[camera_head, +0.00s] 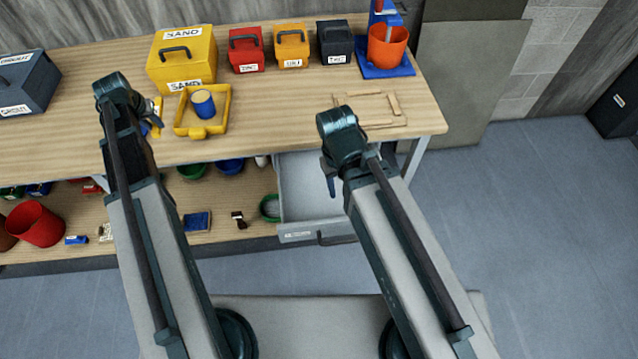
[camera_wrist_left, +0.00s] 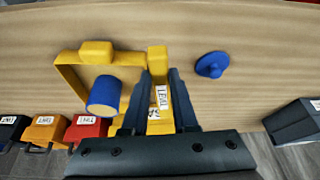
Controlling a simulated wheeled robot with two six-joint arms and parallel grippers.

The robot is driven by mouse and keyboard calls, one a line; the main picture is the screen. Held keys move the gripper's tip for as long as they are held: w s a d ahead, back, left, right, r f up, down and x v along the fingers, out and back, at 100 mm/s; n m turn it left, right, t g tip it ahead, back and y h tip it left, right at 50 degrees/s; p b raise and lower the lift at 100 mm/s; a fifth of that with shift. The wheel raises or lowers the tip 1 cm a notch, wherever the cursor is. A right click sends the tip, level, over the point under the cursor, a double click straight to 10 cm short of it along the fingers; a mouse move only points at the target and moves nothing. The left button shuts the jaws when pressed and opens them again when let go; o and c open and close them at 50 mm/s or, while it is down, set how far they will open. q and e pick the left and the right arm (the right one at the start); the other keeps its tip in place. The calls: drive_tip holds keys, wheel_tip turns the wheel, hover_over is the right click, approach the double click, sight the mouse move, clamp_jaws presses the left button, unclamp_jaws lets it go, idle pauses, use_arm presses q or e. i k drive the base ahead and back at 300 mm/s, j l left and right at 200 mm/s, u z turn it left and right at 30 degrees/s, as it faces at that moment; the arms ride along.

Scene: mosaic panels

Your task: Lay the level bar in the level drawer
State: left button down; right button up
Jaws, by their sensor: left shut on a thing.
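The level bar (camera_wrist_left: 157,62) is a yellow bar with a white label. In the left wrist view it stands between the fingers of my left gripper (camera_wrist_left: 161,76), which is shut on it. In the head view, part of the yellow bar (camera_head: 157,106) shows beside my left arm, over the bench near the yellow tray. The level drawer (camera_head: 300,178) is a grey drawer, pulled open below the bench top, and its visible inside looks empty. My right gripper (camera_head: 330,186) is over the drawer, largely hidden by my arm; its jaws cannot be made out.
A blue knob-like tool (camera_wrist_left: 212,65) is on the bench. Labelled boxes, such as the yellow sand box (camera_head: 190,62), line the back. A wooden frame (camera_head: 385,124) lies above the drawer.

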sight(334, 201)
drive_tip(key=k+l+u, duration=0.1)
drive_tip(key=u, duration=0.4)
drive_tip(key=k+l+u, duration=0.1)
drive_tip(key=u, duration=0.35)
drive_tip(key=k+l+u, duration=0.1)
drive_tip(key=u, duration=0.4)
drive_tip(key=k+l+u, duration=0.1)
drive_tip(key=u, duration=0.4)
drive_tip(key=k+u, duration=0.2)
drive_tip(key=u, duration=0.3)
drive_tip(key=k+l+z, duration=0.15)
drive_tip(key=k+z, duration=0.1)
drive_tip(key=z, duration=0.4)
drive_tip(key=k+l+z, duration=0.1)
drive_tip(key=z, duration=0.4)
drive_tip(key=l+z, duration=0.15)
drive_tip(key=z, duration=0.35)
drive_tip(key=k+l+z, duration=0.15)
drive_tip(key=z, duration=0.35)
